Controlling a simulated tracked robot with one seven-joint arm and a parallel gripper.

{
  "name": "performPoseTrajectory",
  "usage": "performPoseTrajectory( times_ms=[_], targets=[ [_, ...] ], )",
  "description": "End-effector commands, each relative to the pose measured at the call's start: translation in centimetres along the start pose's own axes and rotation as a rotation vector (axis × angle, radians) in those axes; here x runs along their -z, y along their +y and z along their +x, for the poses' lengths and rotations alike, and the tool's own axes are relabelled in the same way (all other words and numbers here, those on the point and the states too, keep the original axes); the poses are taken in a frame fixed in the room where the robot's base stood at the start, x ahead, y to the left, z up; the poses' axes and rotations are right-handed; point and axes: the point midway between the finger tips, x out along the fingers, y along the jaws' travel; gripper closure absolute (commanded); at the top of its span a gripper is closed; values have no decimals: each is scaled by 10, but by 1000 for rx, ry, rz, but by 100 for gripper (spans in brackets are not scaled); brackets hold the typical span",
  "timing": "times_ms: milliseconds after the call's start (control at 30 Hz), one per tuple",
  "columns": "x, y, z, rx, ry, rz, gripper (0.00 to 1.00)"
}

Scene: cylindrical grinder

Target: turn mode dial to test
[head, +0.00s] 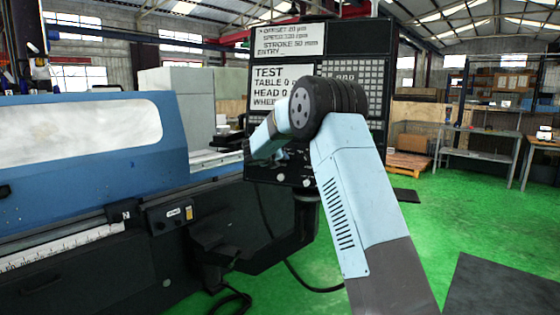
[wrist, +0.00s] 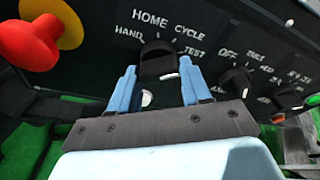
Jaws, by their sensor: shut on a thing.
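The mode dial (wrist: 158,62) is a black knob on the dark control panel. Its marks HAND, HOME, CYCLE and TEST fan out around its upper side in the wrist view. My gripper (wrist: 158,78) has one pale blue finger on each side of the knob and is shut on it. I cannot tell for sure which mark the knob points to. In the head view my arm hides the dial and the fingers. The panel's lower screen (head: 268,84) reads TEST on its top line, with TABLE and HEAD lines below, partly covered by my arm.
A second black knob (wrist: 236,82) sits just right of the gripper, with another further right. A red mushroom button (wrist: 28,45) on a yellow base stands out at upper left. The blue grinder (head: 100,150) fills the left of the head view.

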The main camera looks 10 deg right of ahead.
Motion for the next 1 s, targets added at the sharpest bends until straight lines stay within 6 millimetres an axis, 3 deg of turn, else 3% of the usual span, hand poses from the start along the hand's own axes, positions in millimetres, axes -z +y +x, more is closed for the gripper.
performPoseTrajectory(
  times_ms=[33,500,533,733,1000],
  targets=[
    [7,2,3,-3,10,2,83],
    [7,3,2,-6,10,13,83],
    [7,3,2,-6,10,13,51],
    [4,2,1,-5,6,15,32],
    [2,1,-1,-5,2,16,31]
  ],
)
